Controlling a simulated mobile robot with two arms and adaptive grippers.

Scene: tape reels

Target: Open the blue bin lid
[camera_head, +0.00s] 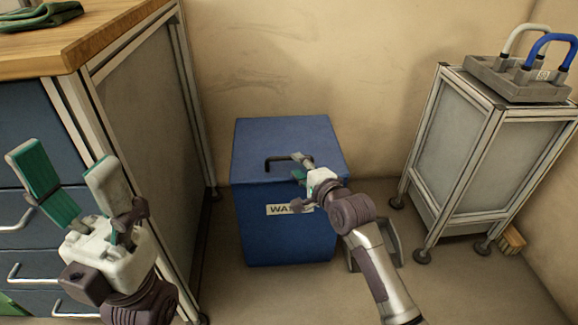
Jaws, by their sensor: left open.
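The blue bin (285,235) stands on the floor against the back wall, with a partly hidden white label (277,210) on its front. Its blue lid (283,135) is down and closed. A dark handle (275,162) sits near the lid's front edge. My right gripper (301,166) is at the right end of this handle and covers part of it. Whether its fingers are closed around the handle is not clear. My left gripper (70,185) is open and empty at the left, with its fingers pointing up, apart from the bin.
A wooden-topped workbench (115,30) with blue drawers stands at the left. A metal-framed cabinet (450,140) at the right carries a grey rack (520,82) with white and blue handles. A brush (511,240) lies by the cabinet's foot.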

